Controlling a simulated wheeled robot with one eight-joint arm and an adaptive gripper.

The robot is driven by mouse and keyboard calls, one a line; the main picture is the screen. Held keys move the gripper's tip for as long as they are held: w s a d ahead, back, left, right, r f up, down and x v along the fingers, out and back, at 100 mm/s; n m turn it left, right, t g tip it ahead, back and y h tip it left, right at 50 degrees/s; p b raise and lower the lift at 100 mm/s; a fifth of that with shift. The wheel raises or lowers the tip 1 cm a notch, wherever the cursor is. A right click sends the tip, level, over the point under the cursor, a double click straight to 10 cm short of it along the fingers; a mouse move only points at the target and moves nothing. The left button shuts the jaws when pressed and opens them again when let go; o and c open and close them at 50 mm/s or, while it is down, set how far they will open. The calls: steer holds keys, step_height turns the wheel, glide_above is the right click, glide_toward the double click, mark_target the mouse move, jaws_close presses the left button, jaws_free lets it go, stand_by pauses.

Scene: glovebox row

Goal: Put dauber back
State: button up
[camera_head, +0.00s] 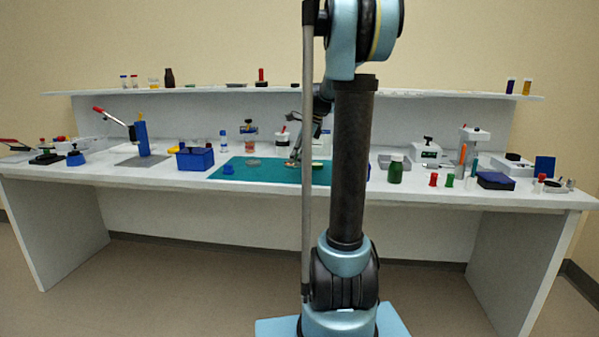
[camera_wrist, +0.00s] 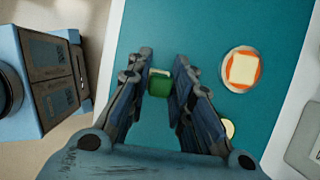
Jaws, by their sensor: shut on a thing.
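In the wrist view my gripper (camera_wrist: 167,72) is closed on a small green object (camera_wrist: 160,88) with a pale top. The fingers are on either side of it, above the teal mat (camera_wrist: 205,25). It may be the dauber; the view does not make this certain. Whether its lower end touches the mat cannot be told. In the head view my gripper (camera_head: 295,158) is small, low over the mat (camera_head: 265,178), partly beside my arm, and the held object cannot be made out. A round dish (camera_wrist: 242,70) with an orange ring and cream square lies right of the gripper.
A blue bin (camera_head: 195,159) stands left of the mat. A green bottle (camera_head: 396,169) stands right of my arm. A shelf (camera_head: 200,90) runs behind.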

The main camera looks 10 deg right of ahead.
steer(key=shift+d+f, duration=0.15)
steer(key=shift+f, duration=2.05)
steer(key=o, duration=0.9)
steer(key=shift+f, duration=0.1)
steer(key=v, duration=1.2)
steer(key=s+a+f+n+h, duration=0.1)
steer(key=s+a+f+n, duration=0.2)
steer(key=s, duration=0.4)
steer(key=s+f+n+h, duration=0.1)
steer(key=s+f+n, duration=0.25)
steer(key=s, duration=0.25)
steer(key=s+a+f+n, duration=0.2)
steer(key=s+f+n, duration=0.1)
steer(key=s+n, duration=0.3)
steer(key=s+d+f+n+t+h, duration=0.1)
steer(key=s+f+n+h, duration=0.1)
steer(key=s+f+n, duration=0.7)
steer(key=s+f, duration=0.5)
steer(key=shift+s+d+f, duration=0.15)
steer(key=shift+s+d, duration=0.15)
